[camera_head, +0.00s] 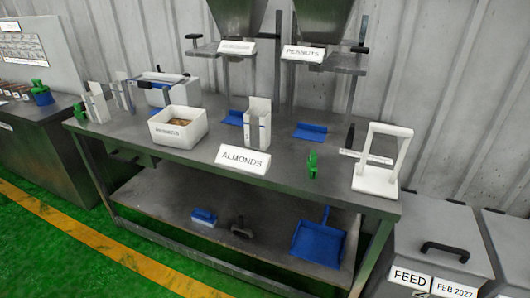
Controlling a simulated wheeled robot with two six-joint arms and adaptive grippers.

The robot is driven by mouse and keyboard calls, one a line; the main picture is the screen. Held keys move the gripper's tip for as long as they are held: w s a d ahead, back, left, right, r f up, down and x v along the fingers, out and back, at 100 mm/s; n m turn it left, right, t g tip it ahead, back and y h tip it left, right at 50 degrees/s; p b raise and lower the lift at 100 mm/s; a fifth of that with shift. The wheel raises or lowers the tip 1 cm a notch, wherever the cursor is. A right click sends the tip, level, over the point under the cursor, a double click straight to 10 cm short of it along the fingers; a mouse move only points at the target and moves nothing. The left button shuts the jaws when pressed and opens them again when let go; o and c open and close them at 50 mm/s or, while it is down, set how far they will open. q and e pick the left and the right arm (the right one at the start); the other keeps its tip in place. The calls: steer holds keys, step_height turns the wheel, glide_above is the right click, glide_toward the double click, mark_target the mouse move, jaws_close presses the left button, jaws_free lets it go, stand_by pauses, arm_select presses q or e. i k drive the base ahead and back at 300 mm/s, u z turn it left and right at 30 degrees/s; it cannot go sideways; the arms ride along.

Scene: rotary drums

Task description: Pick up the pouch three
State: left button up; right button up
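Several upright white holders or pouches stand on the dark metal table (205,170). One pale upright piece (97,104) is at the table's left end, with a thinner one (124,93) just behind it to the right. A taller white pouch-like container (258,122) stands near the middle, behind the ALMONDS sign (243,159). I cannot read a number on any of them, so I cannot tell which is pouch three. Neither of my grippers is in view.
A white bin (178,138) with brown contents, blue trays (310,132), green pieces (312,164) and a white frame stand (379,178) are on the table. Hoppers (322,18) rise behind. Grey FEED bins (438,245) stand at right. Green floor is open in front.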

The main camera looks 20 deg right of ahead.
mark_target(257, 119)
steer(key=z, duration=0.05)
steer(key=k, duration=0.7)
steer(key=u, duration=0.95)
steer(key=i, duration=1.9)
steer(key=z, duration=0.7)
